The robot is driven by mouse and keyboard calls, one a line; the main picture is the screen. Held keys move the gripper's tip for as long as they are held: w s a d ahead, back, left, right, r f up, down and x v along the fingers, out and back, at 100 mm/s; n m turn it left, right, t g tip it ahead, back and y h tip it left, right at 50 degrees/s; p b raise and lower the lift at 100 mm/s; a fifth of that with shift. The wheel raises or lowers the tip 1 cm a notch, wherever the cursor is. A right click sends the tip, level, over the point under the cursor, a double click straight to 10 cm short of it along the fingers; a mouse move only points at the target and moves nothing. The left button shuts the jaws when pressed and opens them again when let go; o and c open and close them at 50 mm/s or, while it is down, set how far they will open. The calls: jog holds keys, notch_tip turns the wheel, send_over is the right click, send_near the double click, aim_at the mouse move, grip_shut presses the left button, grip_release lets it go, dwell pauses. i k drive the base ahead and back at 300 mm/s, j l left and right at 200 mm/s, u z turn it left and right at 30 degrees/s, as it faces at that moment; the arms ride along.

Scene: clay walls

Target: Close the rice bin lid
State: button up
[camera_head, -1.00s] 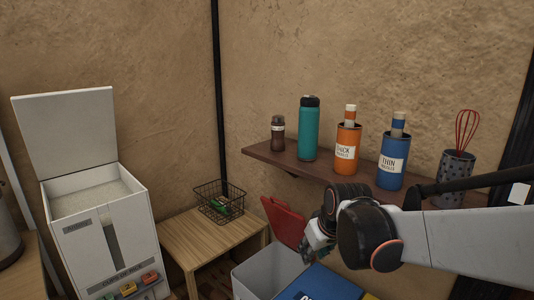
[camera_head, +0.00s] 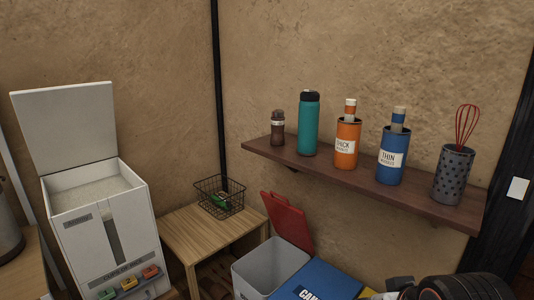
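The white rice bin (camera_head: 103,225) stands at the left, filled with pale rice (camera_head: 92,195) near its top. Its lid (camera_head: 66,128) is open, standing up and leaning slightly back at the rear edge. Colored levers show on the bin's lower front. My arm (camera_head: 450,290) shows only as a dark part at the bottom right edge, far from the bin. My gripper's fingers are not in view.
A low wooden table (camera_head: 195,240) with a wire basket (camera_head: 219,198) stands right of the bin. A wall shelf (camera_head: 410,199) holds bottles, canisters and a whisk holder.

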aim_at(66, 127)
jog(key=u, duration=1.5)
